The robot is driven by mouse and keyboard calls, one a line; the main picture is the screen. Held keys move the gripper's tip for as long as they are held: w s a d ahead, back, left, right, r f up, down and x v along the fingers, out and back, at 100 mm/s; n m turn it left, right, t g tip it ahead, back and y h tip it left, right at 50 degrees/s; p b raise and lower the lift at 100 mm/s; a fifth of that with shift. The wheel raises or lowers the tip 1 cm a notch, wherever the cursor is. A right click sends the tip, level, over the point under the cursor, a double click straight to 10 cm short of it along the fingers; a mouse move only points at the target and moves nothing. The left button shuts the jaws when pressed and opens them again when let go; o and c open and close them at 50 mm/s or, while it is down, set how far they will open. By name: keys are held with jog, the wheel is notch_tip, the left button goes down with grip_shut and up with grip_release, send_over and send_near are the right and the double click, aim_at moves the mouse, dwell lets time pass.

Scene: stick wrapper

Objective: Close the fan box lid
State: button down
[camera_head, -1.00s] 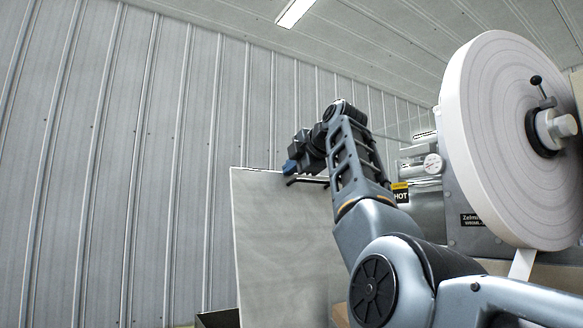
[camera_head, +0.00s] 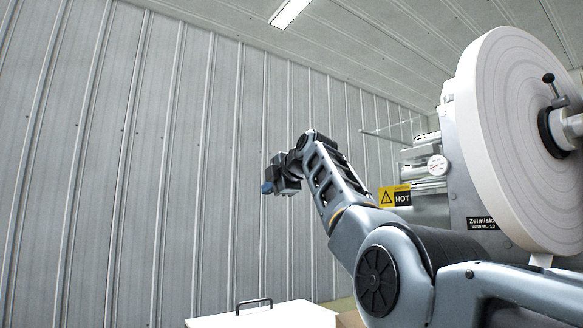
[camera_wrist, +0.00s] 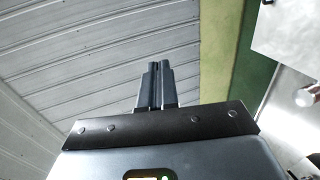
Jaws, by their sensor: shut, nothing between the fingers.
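The fan box lid (camera_head: 265,318) is a pale panel at the bottom of the head view, lying about flat. A dark bar handle (camera_head: 254,302) stands up from it. The box below it is out of the frame. My gripper (camera_head: 267,188) is high above the lid in the head view, apart from it. In the wrist view its two dark fingers (camera_wrist: 160,68) are together with nothing between them. A pale flat panel (camera_wrist: 290,28) at the top right of that view may be the lid, but I cannot tell.
A machine with a large white roll (camera_head: 515,140) stands at the right, with a yellow and black HOT sign (camera_head: 395,197) and a gauge (camera_head: 437,165). A ribbed grey wall (camera_head: 150,150) fills the left. The air left of my arm is clear.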

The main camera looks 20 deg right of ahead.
dwell(0.4)
jog(key=b+v, duration=0.4)
jog(key=v, duration=0.3)
jog(key=shift+s, duration=0.4)
